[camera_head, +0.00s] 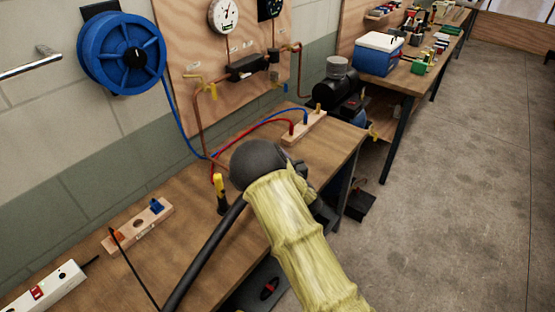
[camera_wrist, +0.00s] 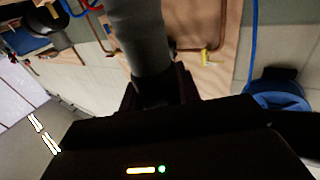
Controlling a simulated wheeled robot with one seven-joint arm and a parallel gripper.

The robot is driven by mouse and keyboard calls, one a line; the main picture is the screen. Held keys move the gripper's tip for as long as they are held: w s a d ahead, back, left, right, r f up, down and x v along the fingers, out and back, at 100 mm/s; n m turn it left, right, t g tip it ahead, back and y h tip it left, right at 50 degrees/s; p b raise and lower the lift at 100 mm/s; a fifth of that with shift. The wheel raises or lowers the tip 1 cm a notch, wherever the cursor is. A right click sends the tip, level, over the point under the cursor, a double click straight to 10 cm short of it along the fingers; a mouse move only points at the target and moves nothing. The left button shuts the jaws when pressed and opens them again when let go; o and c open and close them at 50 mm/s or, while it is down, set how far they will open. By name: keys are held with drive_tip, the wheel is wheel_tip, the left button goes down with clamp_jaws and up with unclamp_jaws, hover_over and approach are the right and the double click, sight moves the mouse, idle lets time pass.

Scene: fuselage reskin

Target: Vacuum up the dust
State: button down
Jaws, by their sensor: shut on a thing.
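My gripper (camera_wrist: 157,84) is shut on a dark grey tube, which looks like the vacuum hose or nozzle (camera_wrist: 140,35), in the wrist view. The tube points away from the jaws and its far end is out of frame. In the head view my arm, in a yellow sleeve, reaches over the workbench (camera_head: 185,243), and its dark end hides the jaws. I cannot make out any dust in either view.
On the bench are a wooden block with plugs (camera_head: 138,227), a white power strip (camera_head: 45,290), a yellow-topped tool (camera_head: 220,193) and a fitting block (camera_head: 305,127) with red and blue lines. A blue reel (camera_head: 122,53) hangs on the wall. Floor at right (camera_head: 450,200) is clear.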

drive_tip(key=shift+r+p, duration=1.55)
drive_tip(key=shift+r, duration=1.6)
